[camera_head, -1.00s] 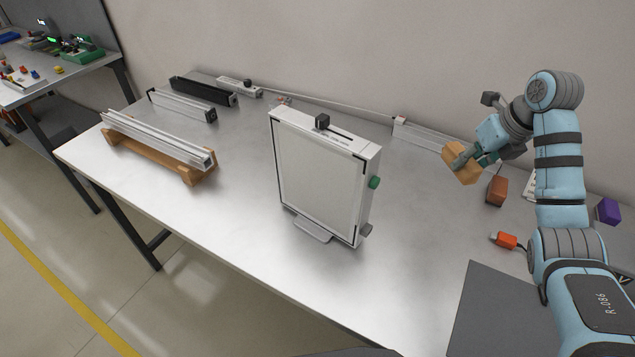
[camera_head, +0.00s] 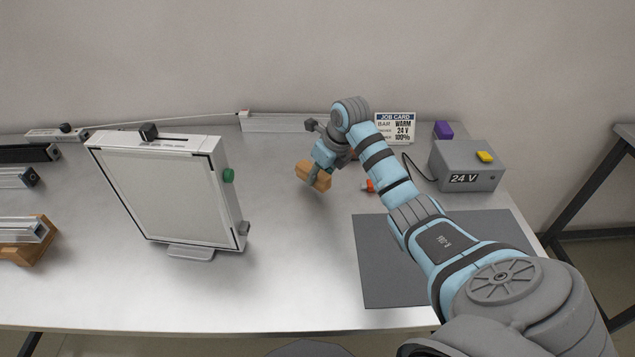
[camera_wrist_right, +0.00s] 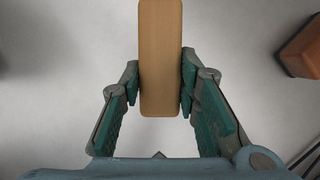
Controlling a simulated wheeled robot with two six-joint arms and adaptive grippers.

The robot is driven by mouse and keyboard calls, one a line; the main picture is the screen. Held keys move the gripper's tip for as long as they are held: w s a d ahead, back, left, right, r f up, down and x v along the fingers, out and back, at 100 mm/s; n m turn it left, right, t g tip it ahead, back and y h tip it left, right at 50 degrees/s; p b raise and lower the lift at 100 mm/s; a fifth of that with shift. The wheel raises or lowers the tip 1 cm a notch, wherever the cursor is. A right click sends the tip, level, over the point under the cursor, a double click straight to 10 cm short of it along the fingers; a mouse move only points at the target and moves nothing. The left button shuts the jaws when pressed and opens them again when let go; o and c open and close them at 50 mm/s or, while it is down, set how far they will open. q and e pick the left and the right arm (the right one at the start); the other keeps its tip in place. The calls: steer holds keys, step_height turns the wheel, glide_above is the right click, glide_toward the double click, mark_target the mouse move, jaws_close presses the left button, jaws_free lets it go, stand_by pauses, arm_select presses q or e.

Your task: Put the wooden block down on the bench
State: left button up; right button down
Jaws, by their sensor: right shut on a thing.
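The wooden block (camera_head: 313,176) is a light brown block held over the bench (camera_head: 290,270) in the head view. My right gripper (camera_head: 318,172) is shut on it. In the right wrist view the block (camera_wrist_right: 160,60) stands between the two fingers (camera_wrist_right: 160,88), with a finger pad on each side. I cannot tell from the head view whether the block touches the bench. My left gripper does not show.
The lightbox frame (camera_head: 165,195) stands upright left of the block. A dark grey mat (camera_head: 385,270) lies at front right. A 24 V box (camera_head: 465,167), a job card (camera_head: 395,127) and a purple block (camera_head: 443,130) are at the back right. A brown block (camera_wrist_right: 303,48) lies right of my gripper.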

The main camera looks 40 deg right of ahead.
steer(key=shift+f, duration=1.25)
steer(key=shift+f, duration=0.1)
steer(key=c, duration=1.2)
jaws_free()
steer(key=p+v, duration=0.1)
steer(key=v, duration=1.1)
steer(key=shift+r, duration=0.25)
